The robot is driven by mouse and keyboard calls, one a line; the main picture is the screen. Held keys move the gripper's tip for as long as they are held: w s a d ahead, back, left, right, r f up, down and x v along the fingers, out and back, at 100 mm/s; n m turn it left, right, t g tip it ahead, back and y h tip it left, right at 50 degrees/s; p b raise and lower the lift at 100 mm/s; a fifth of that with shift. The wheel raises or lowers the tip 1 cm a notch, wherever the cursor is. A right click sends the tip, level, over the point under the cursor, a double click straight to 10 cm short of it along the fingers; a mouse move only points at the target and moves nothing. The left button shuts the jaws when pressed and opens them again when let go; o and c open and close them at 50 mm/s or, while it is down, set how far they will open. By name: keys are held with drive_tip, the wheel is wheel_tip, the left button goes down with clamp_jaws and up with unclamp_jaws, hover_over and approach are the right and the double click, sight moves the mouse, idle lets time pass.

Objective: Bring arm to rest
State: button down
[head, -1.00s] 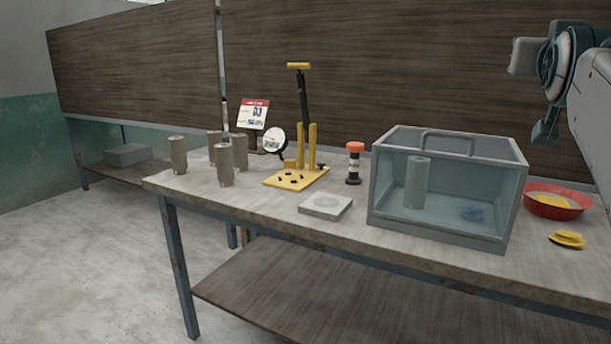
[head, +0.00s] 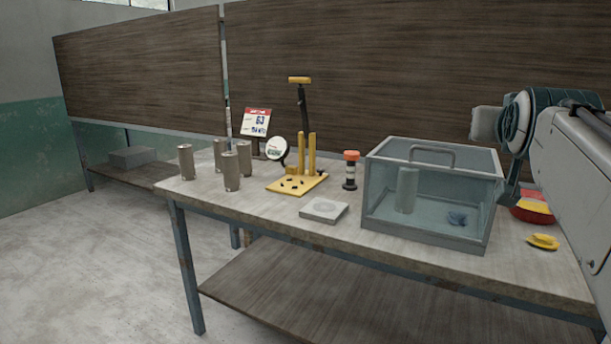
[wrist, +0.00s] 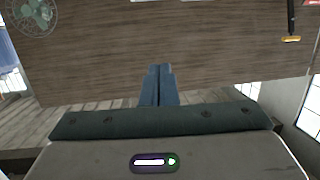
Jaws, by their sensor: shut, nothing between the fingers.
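My arm reaches in from the right edge of the head view, above the right end of the workbench (head: 330,232). In the wrist view the two dark blue fingers of my gripper (wrist: 159,72) lie side by side, shut, with nothing between them. The fingers show against a brown wood-grain panel (wrist: 100,60). In the head view the wrist end of my arm hangs beside the right side of a clear box and in front of the panel. It partly covers the red bowl (head: 535,214). The fingertips are hard to make out there.
Several clay cylinders (head: 187,162), a yellow lever stand (head: 298,184), a grey block (head: 323,210), an orange-capped bottle (head: 350,170) and a yellow item (head: 543,241) stand on the bench.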

drive_tip(key=s+a+f+n+g+y+p, duration=0.4)
drive_tip(key=s+a+f+g+p, duration=0.7)
drive_tip(key=s+a+f+p, duration=0.5)
drive_tip(key=shift+s+a+f+g+y+p, duration=0.2)
drive_tip(key=shift+s+f+g+y+p, duration=0.1)
drive_tip(key=shift+s+f+y+p, duration=0.6)
